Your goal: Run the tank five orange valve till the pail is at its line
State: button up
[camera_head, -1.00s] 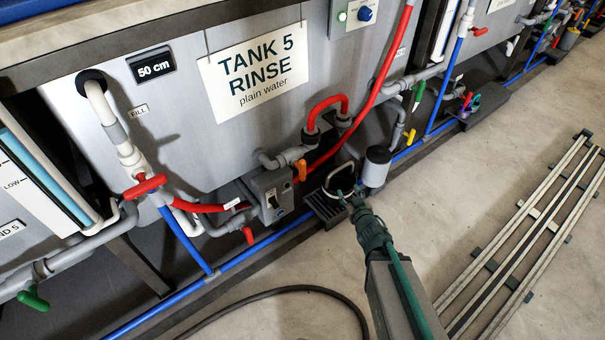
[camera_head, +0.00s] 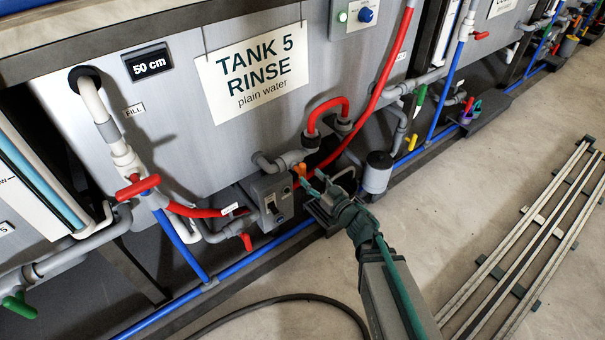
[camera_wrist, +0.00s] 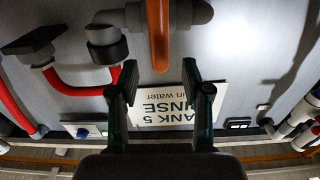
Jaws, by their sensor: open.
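The orange valve handle (camera_head: 301,172) sits low on the front of tank 5 (camera_head: 180,120), beside a grey pipe fitting. In the wrist view the orange handle (camera_wrist: 158,32) hangs in line with the gap between my fingers. My gripper (camera_head: 314,184) is open, with its green fingertips close to the handle; whether they touch it I cannot tell. In the wrist view my gripper (camera_wrist: 160,75) has its two fingers spread wide with nothing between them. I cannot make out the pail or its line; my gripper covers much of the area above the dark floor grate (camera_head: 322,217).
A grey box (camera_head: 268,199) with a switch stands left of the valve. A grey canister (camera_head: 377,172) stands to the right. A red-handled fill valve (camera_head: 138,187) and a blue floor pipe (camera_head: 260,257) are nearby. Rails (camera_head: 525,240) lie on open floor at right.

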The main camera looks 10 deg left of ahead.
aim_at(305, 171)
jog(key=shift+b+x, duration=0.45)
jog(key=shift+x, duration=2.35)
grip_shut()
